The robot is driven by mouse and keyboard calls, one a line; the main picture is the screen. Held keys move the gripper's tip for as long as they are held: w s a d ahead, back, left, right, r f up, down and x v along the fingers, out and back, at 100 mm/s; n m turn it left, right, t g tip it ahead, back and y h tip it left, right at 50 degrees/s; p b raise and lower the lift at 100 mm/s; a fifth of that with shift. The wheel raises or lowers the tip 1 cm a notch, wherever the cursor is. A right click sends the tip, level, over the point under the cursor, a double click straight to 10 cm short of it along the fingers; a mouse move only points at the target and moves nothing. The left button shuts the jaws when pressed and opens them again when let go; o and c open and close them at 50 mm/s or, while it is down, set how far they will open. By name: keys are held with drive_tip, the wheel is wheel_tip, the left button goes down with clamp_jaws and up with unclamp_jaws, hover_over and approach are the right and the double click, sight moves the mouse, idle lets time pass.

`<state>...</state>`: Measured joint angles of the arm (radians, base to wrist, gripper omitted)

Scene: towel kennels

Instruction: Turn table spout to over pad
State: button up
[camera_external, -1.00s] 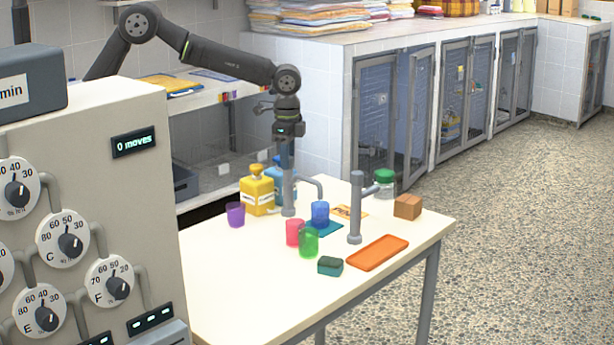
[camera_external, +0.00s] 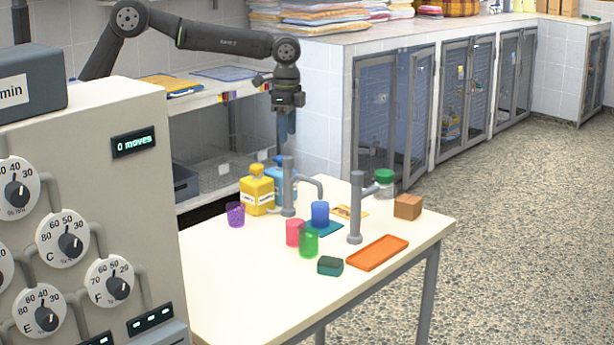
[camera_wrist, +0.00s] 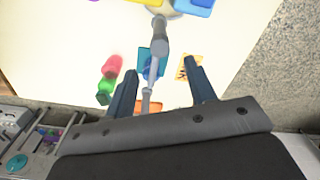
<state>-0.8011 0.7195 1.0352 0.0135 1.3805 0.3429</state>
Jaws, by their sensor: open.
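A grey spout (camera_external: 289,187) stands on the table at its back left. Its bent arm reaches right, and its outlet is above or close to a blue cup (camera_external: 320,213) on a teal pad (camera_external: 330,228). A second grey post with a short arm (camera_external: 355,210) stands to the right. My gripper (camera_external: 286,130) is open and empty, pointing down above the first spout, apart from it. In the wrist view the spout arm (camera_wrist: 153,68) runs between my open fingers (camera_wrist: 160,67), over the teal pad (camera_wrist: 144,58).
A purple cup (camera_external: 235,214), a yellow bottle (camera_external: 257,192) and a blue bottle stand near the spout. Red (camera_external: 293,232) and green (camera_external: 309,241) cups, a dark green sponge (camera_external: 330,265), an orange tray (camera_external: 378,252) and a brown block (camera_external: 408,206) are also there. The table's front left is clear.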

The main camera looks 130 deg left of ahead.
sight(288, 158)
wheel_tip(288, 158, up, 10)
drive_tip(key=shift+f, duration=0.15)
drive_tip(key=shift+d, duration=0.1)
idle(0.5)
wheel_tip(288, 158, down, 18)
drive_tip(key=shift+r, duration=0.2)
idle(0.3)
drive_tip(key=shift+r, duration=0.1)
